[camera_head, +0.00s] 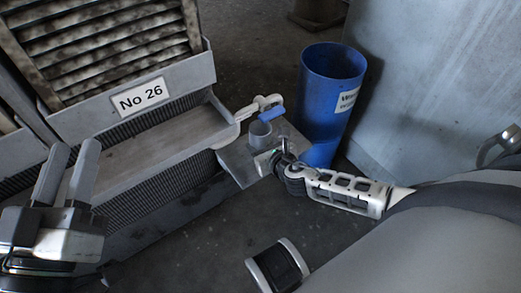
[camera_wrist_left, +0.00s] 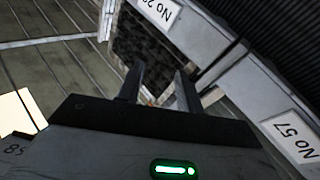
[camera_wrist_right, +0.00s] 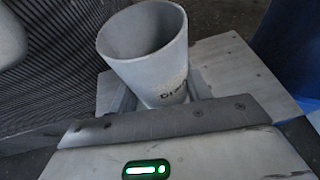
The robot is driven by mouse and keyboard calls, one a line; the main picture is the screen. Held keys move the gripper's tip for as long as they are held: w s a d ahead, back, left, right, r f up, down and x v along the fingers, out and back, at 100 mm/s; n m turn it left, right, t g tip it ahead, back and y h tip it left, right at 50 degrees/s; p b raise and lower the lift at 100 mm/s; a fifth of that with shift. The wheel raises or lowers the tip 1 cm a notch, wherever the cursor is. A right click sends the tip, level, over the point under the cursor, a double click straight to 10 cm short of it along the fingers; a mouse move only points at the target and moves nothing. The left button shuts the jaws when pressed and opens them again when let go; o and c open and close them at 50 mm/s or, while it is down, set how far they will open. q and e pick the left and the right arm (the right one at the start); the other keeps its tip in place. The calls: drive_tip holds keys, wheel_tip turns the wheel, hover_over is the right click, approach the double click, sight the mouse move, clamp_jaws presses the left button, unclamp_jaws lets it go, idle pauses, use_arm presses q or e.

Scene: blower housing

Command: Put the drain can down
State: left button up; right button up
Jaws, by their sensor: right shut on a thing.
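The drain can is a grey open-topped cup (camera_head: 260,136), below a blue-handled valve (camera_head: 271,113) in the head view. In the right wrist view the can (camera_wrist_right: 150,60) looks empty, leans a little and shows part of a dark label. My right gripper (camera_head: 266,154) is shut on the can from the side. A grey plate (camera_head: 238,165) lies beneath; whether the can's base touches it is hidden. My left gripper (camera_head: 68,172) is open and empty at the left, far from the can. Its two fingers also show apart in the left wrist view (camera_wrist_left: 160,88).
A blue bin (camera_head: 324,95) with a white label stands just behind and right of the plate. The grey housing with a "No 26" sign (camera_head: 141,96) and louvres fills the left. A large pale panel (camera_head: 430,80) stands at the right. Dark floor lies in front.

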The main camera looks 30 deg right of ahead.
use_arm(q)
drive_tip(key=shift+w+a+r+m+t+h, duration=0.1)
drive_tip(key=shift+w+r+m+t+h, duration=0.1)
drive_tip(key=shift+r+m+t+h, duration=0.35)
use_arm(e)
drive_tip(key=shift+w+f, duration=0.2)
drive_tip(key=shift+f, duration=0.05)
use_arm(q)
drive_tip(key=shift+r, duration=0.25)
use_arm(e)
drive_tip(key=shift+f, duration=0.15)
drive_tip(key=shift+f, duration=0.1)
use_arm(q)
drive_tip(key=shift+r+m, duration=0.2)
drive_tip(key=shift+m, duration=0.05)
use_arm(e)
drive_tip(key=o, duration=1)
